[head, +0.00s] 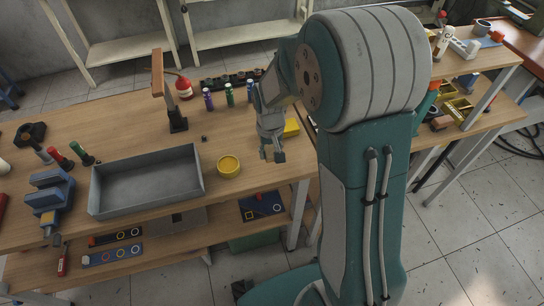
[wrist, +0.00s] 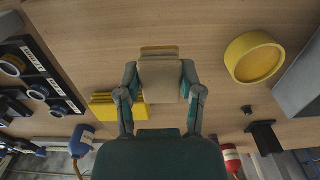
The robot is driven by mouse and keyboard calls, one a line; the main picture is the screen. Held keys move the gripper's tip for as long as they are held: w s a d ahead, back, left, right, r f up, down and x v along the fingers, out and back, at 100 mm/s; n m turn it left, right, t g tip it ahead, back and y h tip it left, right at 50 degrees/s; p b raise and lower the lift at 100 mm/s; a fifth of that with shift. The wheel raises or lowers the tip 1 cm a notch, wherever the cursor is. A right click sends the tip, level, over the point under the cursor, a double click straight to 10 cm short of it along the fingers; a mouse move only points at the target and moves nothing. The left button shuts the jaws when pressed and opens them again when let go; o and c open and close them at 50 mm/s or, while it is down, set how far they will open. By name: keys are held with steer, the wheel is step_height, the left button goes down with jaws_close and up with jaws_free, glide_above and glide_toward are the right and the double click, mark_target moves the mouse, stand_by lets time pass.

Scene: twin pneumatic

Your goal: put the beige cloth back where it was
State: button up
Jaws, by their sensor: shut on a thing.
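In the wrist view the beige cloth (wrist: 161,80) is a folded pad between the two fingers of my gripper (wrist: 160,88), which is shut on it. A narrow tan strip shows just beyond its far edge; I cannot tell whether it is part of the cloth. In the head view my gripper (head: 272,152) points down over the right part of the wooden workbench (head: 220,195). I cannot make out the cloth there, nor whether it touches the bench.
A yellow round dish (head: 229,166) and a grey open tray (head: 95,193) lie left of my gripper. A yellow object (head: 291,128) is close behind it. Several small bottles, a black rack (wrist: 40,80) and a post on a black base (head: 178,123) stand farther back. Bare wood surrounds the dish.

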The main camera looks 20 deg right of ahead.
mark_target(269, 158)
steer(key=shift+w+a+f, duration=0.25)
steer(key=shift+w+f, duration=0.4)
steer(key=shift+f, duration=0.25)
steer(key=f, duration=0.3)
steer(key=shift+d, duration=0.4)
steer(key=o, duration=0.7)
steer(key=shift+a+f, duration=0.1)
steer(key=shift+f, duration=0.05)
steer(key=shift+c, duration=0.2)
steer(key=o, duration=0.3)
steer(key=shift+a, duration=0.1)
steer(key=shift+o, duration=0.2)
steer(key=shift+a, duration=0.1)
